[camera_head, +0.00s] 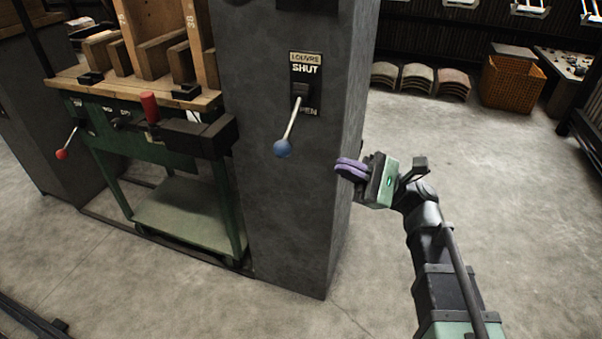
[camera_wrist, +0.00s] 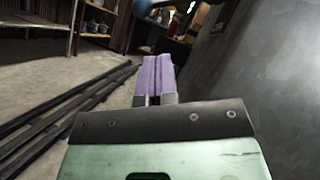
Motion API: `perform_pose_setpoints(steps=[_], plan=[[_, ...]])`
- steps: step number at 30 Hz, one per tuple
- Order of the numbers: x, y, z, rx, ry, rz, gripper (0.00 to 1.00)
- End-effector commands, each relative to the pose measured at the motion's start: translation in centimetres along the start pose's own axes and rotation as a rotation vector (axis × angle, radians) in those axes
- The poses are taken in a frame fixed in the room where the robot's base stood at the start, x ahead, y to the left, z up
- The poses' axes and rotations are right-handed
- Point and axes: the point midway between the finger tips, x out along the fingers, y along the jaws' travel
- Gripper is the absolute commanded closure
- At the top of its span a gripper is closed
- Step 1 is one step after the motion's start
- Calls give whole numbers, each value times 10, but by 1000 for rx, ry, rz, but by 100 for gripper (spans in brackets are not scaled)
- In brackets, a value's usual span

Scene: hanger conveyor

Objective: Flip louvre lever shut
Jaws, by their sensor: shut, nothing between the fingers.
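The louvre lever (camera_head: 291,122) is a pale metal rod with a blue ball knob (camera_head: 282,148), mounted on the front of a dark grey pillar (camera_head: 285,200). A plate above it reads LOUVRE, with SHUT above the pivot and OPEN, partly covered, below. The rod points down and to the left, toward the OPEN side. My gripper (camera_head: 350,168), with purple fingers, is shut and empty to the right of the knob and a little lower, apart from it. In the wrist view the fingers (camera_wrist: 158,75) lie together, and the blue knob (camera_wrist: 142,7) shows at the top edge.
Left of the pillar stands a green-framed bench with a wooden top (camera_head: 140,92) and a red-handled tool (camera_head: 150,107). A red-knobbed lever (camera_head: 62,154) is farther left. An orange crate (camera_head: 508,82) and curved tiles (camera_head: 417,78) stand behind. The floor right of the pillar is clear.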

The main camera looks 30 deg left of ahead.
Motion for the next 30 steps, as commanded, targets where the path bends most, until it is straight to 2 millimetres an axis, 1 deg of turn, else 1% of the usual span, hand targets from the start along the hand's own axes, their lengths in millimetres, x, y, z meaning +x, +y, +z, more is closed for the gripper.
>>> perform_pose_setpoints(steps=[10, 13, 17, 24, 27, 30], plan=[[2, -2, 3, 10, -17, -9, 100], [8, -3, 5, 10, -16, -8, 100], [28, -4, 7, 12, -17, -7, 100], [76, -5, 8, 10, -16, -7, 100], [90, -5, 7, 10, -16, -8, 100], [98, -4, 6, 10, -16, -8, 100]])
